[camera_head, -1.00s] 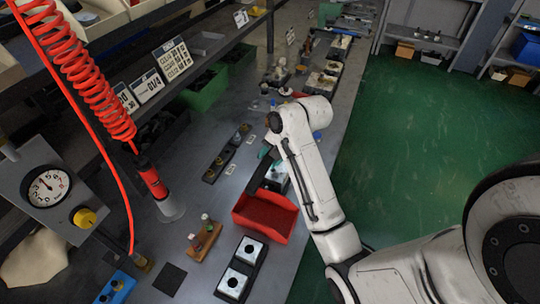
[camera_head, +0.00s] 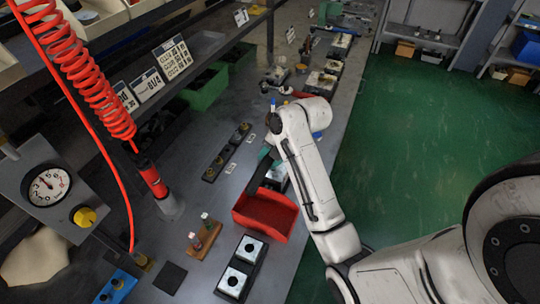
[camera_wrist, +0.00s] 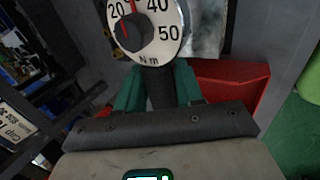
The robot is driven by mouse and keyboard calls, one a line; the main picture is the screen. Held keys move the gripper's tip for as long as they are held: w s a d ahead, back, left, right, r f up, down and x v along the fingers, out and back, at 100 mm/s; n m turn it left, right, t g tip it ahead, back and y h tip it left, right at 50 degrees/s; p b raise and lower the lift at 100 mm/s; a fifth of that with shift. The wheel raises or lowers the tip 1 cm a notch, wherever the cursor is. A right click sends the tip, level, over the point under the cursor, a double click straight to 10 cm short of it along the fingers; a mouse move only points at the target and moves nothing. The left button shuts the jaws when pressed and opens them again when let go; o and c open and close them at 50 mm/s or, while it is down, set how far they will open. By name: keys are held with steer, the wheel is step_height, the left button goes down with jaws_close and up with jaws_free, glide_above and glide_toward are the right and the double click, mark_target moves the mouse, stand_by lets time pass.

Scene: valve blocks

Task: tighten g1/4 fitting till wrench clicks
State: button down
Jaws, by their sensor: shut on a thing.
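My gripper (camera_wrist: 159,90) has teal fingers closed around the dark handle of a torque wrench (camera_wrist: 160,92). The wrench has a round white dial (camera_wrist: 165,32) marked in N m, with a black knob and red marks. A pale metal valve block (camera_wrist: 208,35) shows partly behind the dial in the wrist view. In the head view the teal gripper (camera_head: 266,154) is mostly hidden by my arm, just above a pale block (camera_head: 277,178) behind the red bin. The G1/4 fitting and the wrench's working end are hidden, so I cannot tell whether they touch.
The red bin (camera_head: 240,213) stands close to the gripper; its red wall also shows in the wrist view (camera_wrist: 245,78). Two pale blocks on a dark base (camera_head: 250,250) lie in front. A dark fittings rack (camera_head: 213,172) lies left. A red coiled hose (camera_head: 85,75) hangs left.

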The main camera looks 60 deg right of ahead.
steer(key=shift+f+b, duration=0.95)
steer(key=shift+f, duration=0.7)
steer(key=shift+w, duration=0.1)
steer(key=shift+w+m+h, duration=0.4)
steer(key=shift+w+m, duration=0.6)
steer(key=shift+w, duration=0.2)
steer(key=shift+w+d+m+h+p, duration=0.15)
steer(key=shift+w+m+h+p, duration=0.15)
steer(key=shift+w+m, duration=0.45)
steer(key=shift+w+d, duration=0.1)
steer(key=shift+w, duration=0.4)
steer(key=shift+w, duration=0.1)
steer(key=shift+w+d+m+h, duration=0.2)
steer(key=shift+w+m+h, duration=0.1)
steer(key=shift+w+m, duration=0.3)
steer(key=shift+w+d+m+h, duration=0.2)
steer(key=shift+w+m+h, duration=0.1)
steer(key=shift+w+m, duration=0.2)
steer(key=shift+r, duration=0.1)
